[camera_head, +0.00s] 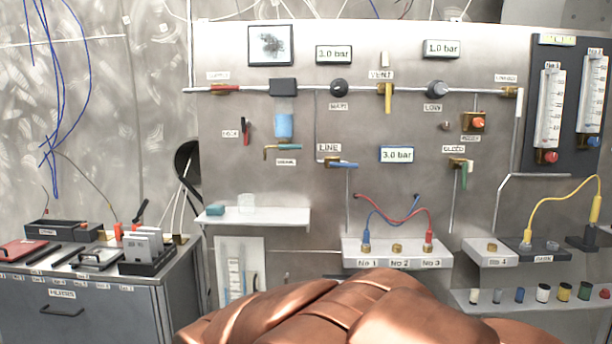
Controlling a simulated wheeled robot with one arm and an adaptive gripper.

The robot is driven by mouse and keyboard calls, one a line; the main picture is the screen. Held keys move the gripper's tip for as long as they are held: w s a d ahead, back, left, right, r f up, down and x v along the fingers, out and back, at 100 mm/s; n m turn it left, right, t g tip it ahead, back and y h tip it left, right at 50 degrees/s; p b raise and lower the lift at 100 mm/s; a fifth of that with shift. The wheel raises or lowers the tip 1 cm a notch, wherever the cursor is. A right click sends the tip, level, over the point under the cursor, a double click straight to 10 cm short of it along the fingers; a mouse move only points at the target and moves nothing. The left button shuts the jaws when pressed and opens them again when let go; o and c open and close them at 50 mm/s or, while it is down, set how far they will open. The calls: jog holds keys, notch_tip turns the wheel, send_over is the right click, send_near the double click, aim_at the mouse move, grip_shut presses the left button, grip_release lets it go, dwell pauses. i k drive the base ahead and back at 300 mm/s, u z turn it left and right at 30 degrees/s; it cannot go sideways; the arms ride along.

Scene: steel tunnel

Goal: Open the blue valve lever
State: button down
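The blue valve lever (343,165) is on the steel panel, just under the label LINE (329,148). It sits on a small brass valve body (329,161) and points to the right, nearly level with a slight downward tilt. A thin pipe comes down to this valve from the upper pipe, and another runs down from near the lever's right part. A teal lever (290,147) on another brass valve is to its left. My gripper does not show in the head view, and nothing is seen touching the blue lever.
A pressure display (396,155) reading 3.0 bar is right of the lever. Below are a socket shelf (397,254) with red and blue leads and a white shelf (253,217). Yellow (388,97), green (464,176) and red (226,88) levers share the panel. A grey cabinet (95,305) stands left.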

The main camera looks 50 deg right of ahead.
aim_at(333, 164)
jog(key=z, duration=0.3)
jog(key=i, duration=1.05)
jog(key=z, duration=0.7)
